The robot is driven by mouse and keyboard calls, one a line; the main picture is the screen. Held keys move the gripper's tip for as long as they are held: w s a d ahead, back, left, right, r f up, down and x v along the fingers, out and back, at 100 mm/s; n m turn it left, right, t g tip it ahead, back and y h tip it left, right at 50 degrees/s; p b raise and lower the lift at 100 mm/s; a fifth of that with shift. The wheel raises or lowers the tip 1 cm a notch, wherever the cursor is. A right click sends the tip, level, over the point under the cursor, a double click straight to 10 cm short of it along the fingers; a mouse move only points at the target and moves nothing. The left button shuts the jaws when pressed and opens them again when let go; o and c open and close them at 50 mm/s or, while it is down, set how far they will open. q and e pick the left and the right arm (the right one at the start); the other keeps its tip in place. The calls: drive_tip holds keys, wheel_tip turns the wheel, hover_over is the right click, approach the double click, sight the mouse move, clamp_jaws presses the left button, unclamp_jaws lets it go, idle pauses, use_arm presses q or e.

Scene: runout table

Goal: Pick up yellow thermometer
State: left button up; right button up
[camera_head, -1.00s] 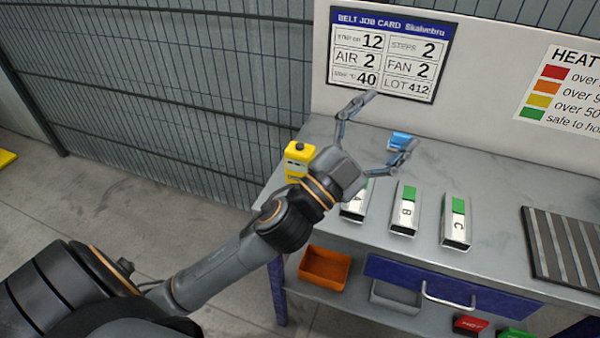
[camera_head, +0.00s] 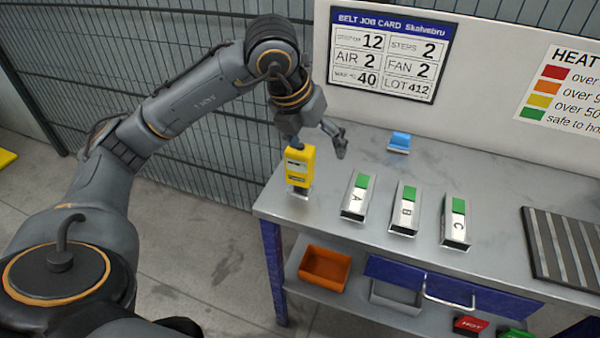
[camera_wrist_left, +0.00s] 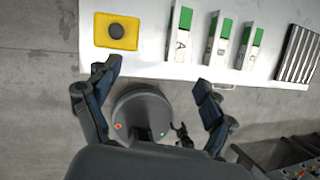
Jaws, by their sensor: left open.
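The yellow thermometer (camera_head: 299,168) stands upright in a small metal holder at the left end of the grey table (camera_head: 345,243). From above, in the left wrist view, the yellow thermometer (camera_wrist_left: 103,38) is a yellow block with a dark round knob on top. My left gripper (camera_head: 318,141) is open, pointing down right by the thermometer's top. One finger is to the right of it; the other is mostly hidden in the head view. In the left wrist view, the gripper (camera_wrist_left: 158,77) has nothing between its fingers, and the thermometer lies ahead of the left fingertip.
Three metal holders with green tops, A (camera_head: 353,199), B (camera_head: 405,208) and C (camera_head: 456,222), stand to the right of the thermometer. A blue item (camera_head: 399,142) lies behind them. A ribbed plate (camera_head: 565,246) is farther right. A mesh fence (camera_head: 200,110) stands behind on the left.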

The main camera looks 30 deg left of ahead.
sight(298, 147)
use_arm(q)
drive_tip(key=a+r+n+y, duration=0.1)
drive_tip(key=a+n+y, duration=0.1)
drive_tip(key=a, duration=0.3)
drive_tip(key=x, duration=0.7)
drive_tip(key=shift+w+a+p, duration=0.1)
drive_tip(key=shift+a+p, duration=0.1)
drive_tip(key=shift+p, duration=0.1)
drive_tip(key=shift+m, duration=0.3)
drive_tip(key=shift+p+x, duration=0.75)
drive_tip(key=shift+x, duration=2.25)
drive_tip(key=c, duration=1.2)
